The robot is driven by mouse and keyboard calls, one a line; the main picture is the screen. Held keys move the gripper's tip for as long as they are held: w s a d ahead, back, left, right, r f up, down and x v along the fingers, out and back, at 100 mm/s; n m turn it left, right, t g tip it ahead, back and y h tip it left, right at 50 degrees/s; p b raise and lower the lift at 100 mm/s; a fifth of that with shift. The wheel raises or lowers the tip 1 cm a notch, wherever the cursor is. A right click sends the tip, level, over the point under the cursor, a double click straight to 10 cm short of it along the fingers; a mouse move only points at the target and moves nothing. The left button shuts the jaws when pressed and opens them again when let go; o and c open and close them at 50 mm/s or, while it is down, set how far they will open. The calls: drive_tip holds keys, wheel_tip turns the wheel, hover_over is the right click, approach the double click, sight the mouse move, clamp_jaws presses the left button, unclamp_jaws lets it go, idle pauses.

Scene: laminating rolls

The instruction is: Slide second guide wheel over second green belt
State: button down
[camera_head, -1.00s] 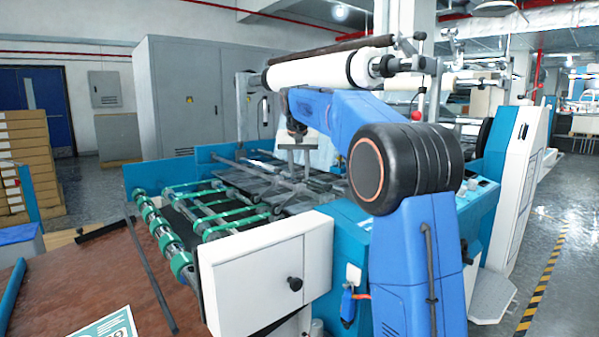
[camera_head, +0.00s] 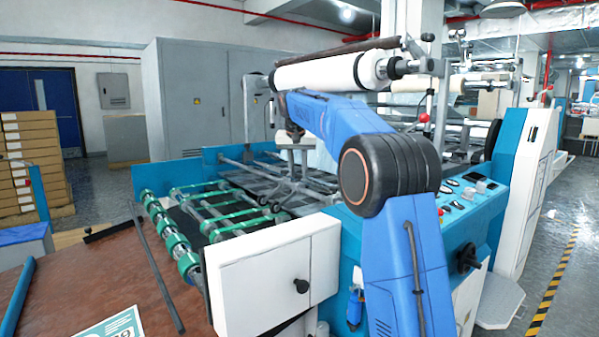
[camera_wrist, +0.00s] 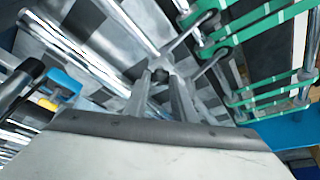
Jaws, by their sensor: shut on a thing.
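My gripper (camera_wrist: 160,78) points down over the machine's feed table; its fingers are shut on a grey guide wheel bracket (camera_wrist: 180,52). In the head view my gripper (camera_head: 291,160) is small, just right of the green belts. The bracket's thin arms (camera_head: 280,192) reach down toward the belts there. In the wrist view one arm reaches up-right beside the nearest green belt (camera_wrist: 262,28). Several green belts (camera_head: 215,212) run across the rollers at the table's left. I cannot tell whether the wheel touches a belt or hovers above it.
Metal bars (camera_wrist: 75,50) cross the feed table close to my gripper. A white box with a black knob (camera_head: 275,275) stands in front of the belts. A large white roll (camera_head: 335,70) hangs above my arm. A brown table (camera_head: 110,265) lies at the front left.

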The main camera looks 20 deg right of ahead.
drive_tip(key=c, duration=1.5)
unclamp_jaws()
drive_tip(key=v, duration=1.7)
drive_tip(key=shift+s+a+r, duration=0.1)
drive_tip(key=shift+s+r, duration=0.05)
drive_tip(key=shift+r, duration=0.05)
